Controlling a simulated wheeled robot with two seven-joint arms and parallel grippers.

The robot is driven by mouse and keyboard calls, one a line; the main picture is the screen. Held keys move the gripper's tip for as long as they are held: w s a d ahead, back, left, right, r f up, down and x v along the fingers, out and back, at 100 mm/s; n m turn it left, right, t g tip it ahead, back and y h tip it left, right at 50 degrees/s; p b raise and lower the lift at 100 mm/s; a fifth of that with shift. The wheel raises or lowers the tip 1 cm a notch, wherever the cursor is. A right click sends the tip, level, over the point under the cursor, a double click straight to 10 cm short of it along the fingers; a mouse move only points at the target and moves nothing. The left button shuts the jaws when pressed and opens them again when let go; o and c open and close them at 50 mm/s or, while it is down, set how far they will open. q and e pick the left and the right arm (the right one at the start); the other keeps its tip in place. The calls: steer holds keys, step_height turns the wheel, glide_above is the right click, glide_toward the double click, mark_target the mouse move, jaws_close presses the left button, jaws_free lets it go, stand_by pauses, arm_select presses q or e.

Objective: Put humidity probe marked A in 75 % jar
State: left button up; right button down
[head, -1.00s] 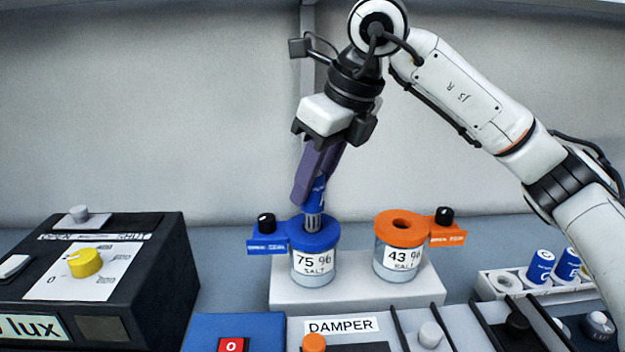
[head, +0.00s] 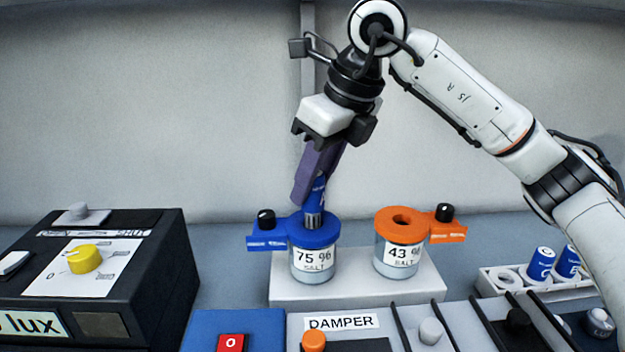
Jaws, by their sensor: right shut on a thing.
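My right gripper (head: 318,178) is shut on a blue probe (head: 316,194), whose marking is mostly hidden by the purple fingers. The probe is nearly upright, and its grey metal tip is at the opening of the blue lid on the 75 % jar (head: 313,261). How deep the tip sits in the lid cannot be told. The jar is clear with a white "75 % SALT" label and stands on a white block. My left gripper is not in view.
The 43 % jar (head: 400,258) with an orange lid stands close on the right. A white rack (head: 507,283) at the right holds two more blue probes. A black lux box (head: 160,275) is at the left. A damper panel (head: 365,322) lies in front.

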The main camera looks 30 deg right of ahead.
steer(key=shift+f+b, duration=0.9)
steer(key=shift+f, duration=0.5)
stand_by(1.9)
steer(key=c, duration=1)
jaws_free()
